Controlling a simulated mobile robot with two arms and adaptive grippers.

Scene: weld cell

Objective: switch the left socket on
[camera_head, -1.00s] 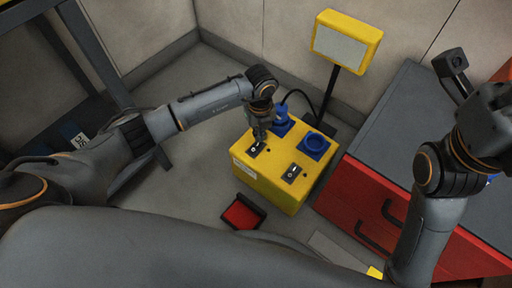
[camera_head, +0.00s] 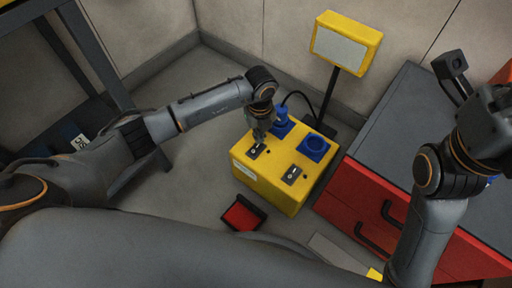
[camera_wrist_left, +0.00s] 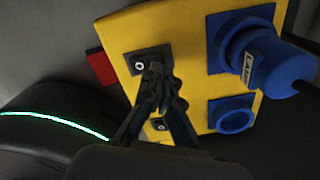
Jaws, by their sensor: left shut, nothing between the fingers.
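A yellow socket box (camera_head: 270,180) stands on the floor and has two blue sockets and two switches on black plates. The left socket (camera_head: 284,127) holds a blue plug (camera_head: 281,113) with a black cable. The right socket (camera_head: 314,147) is empty. The left switch (camera_head: 256,151) is right by the fingertips of my left gripper (camera_head: 260,136). In the left wrist view the shut, empty fingers (camera_wrist_left: 160,78) overlap this switch's plate (camera_wrist_left: 140,62). I cannot tell whether they touch it. The right switch (camera_head: 291,175) is clear. My right gripper's fingers are not seen.
A yellow-framed panel (camera_head: 345,45) on a black post stands behind the box. A red cabinet (camera_head: 365,200) with a grey top is at the right. A red and black object (camera_head: 243,213) lies on the floor in front of the box.

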